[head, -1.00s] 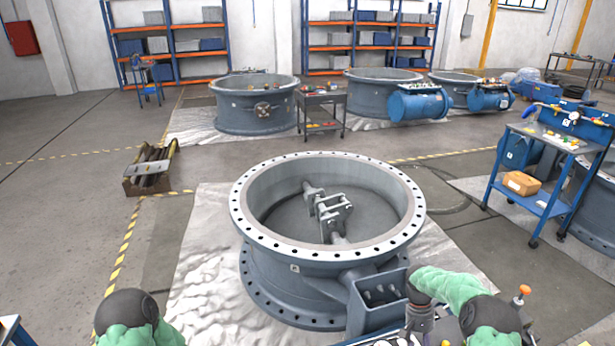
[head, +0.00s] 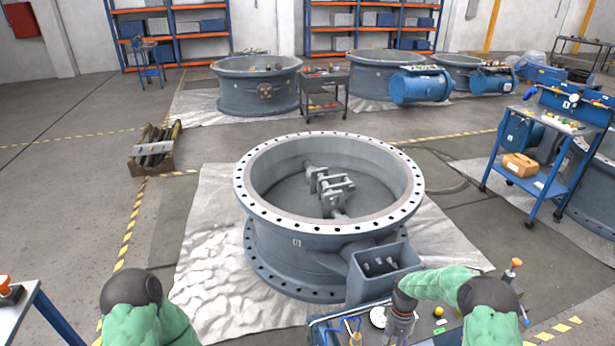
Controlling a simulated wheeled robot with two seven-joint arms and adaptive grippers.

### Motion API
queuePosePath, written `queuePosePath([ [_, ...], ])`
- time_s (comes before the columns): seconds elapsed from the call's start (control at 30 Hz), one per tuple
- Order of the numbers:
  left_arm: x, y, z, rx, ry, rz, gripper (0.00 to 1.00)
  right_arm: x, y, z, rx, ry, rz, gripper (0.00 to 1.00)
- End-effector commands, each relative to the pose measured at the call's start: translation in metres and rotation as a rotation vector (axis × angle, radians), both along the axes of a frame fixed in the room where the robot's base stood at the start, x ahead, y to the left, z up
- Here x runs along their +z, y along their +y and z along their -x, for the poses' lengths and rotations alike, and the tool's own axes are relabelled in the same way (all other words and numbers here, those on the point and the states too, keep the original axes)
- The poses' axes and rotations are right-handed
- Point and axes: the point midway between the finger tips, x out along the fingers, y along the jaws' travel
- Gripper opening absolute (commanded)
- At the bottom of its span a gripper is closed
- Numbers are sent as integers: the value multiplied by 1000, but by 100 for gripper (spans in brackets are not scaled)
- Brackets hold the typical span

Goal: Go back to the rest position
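My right arm comes in at the lower right in a green sleeve with dark joints. Its gripper (head: 398,325) points down over a small table at the bottom edge; its fingertips are too small and cut off to read. My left arm shows only as a green sleeve and dark joint at the lower left; its gripper is out of the picture. A large grey butterfly valve (head: 262,240) stands on a pale sheet in front of me, with a square box flange (head: 362,283) on its near right side.
The small table (head: 320,335) at the bottom holds several tools. A white-topped table (head: 18,318) stands at the lower left. More valves stand behind. The floor at left is mostly clear.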

Motion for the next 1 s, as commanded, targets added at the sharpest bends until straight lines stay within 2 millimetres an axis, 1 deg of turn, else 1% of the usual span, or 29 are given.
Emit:
queuePosePath([
  [0.03, 0, 0, 0, 0, 0, 0, 40, -8, 12, 8, 8, -8, -25, 42],
  [0.17, 0, 0, 0, 0, 0, 0, 40, -29, 47, 30, 17, -53, -105, 42],
  [0.3, 0, 0, 0, 0, 0, 0, 40, -50, 92, 65, 11, -117, -198, 42],
  [0.4, 0, 0, 0, 0, 0, 0, 40, -58, 120, 94, -7, -162, -248, 42],
  [0.5, 0, 0, 0, 0, 0, 0, 40, -62, 142, 123, -28, -208, -281, 42],
  [0.63, 0, 0, 0, 0, 0, 0, 40, -61, 162, 162, -61, -262, -299, 42],
  [0.7, 0, 0, 0, 0, 0, 0, 40, -58, 168, 181, -75, -286, -297, 42],
  [0.8, 0, 0, 0, 0, 0, 0, 40, -53, 172, 201, -88, -316, -288, 42],
  [0.9, 0, 0, 0, 0, 0, 0, 40, -49, 173, 214, -98, -335, -277, 42],
  [1.0, 0, 0, 0, 0, 0, 0, 40, -47, 173, 220, -101, -346, -271, 42],
])
